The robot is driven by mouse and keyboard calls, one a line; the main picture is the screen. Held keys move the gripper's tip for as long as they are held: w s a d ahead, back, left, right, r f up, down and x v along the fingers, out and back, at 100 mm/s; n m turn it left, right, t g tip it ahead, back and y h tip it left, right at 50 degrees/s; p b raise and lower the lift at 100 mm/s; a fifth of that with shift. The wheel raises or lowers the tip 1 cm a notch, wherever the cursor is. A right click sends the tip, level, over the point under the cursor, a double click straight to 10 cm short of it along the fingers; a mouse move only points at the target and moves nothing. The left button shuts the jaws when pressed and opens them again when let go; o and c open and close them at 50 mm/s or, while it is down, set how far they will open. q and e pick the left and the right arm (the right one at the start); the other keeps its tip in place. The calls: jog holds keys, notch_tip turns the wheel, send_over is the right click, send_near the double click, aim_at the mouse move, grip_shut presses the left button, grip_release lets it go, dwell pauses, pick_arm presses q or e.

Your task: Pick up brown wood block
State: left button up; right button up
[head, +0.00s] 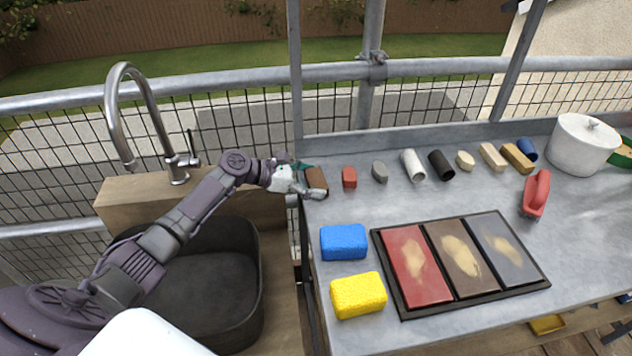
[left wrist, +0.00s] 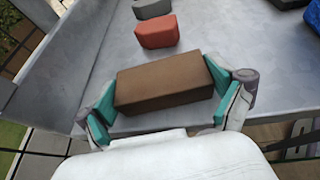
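The brown wood block (head: 317,180) lies at the left end of the grey worktop, close to its edge. In the left wrist view the block (left wrist: 165,83) sits lengthwise between the teal-padded fingers of my left gripper (left wrist: 163,95). One finger is at each end of the block, touching or nearly so; I cannot tell whether they press on it. In the head view my left gripper (head: 300,180) reaches in from the left at the block. The block seems to rest on the worktop. My right gripper is not in view.
A red block (head: 349,177) and a grey block (head: 379,172) stand right of the brown block, in a row with several other pieces. Blue (head: 344,242) and yellow (head: 358,295) sponges and a tray (head: 403,312) lie nearer. A tap (head: 150,110) and basin (head: 205,290) are left.

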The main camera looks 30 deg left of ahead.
pick_arm(q)
jog(key=shift+c, duration=1.4)
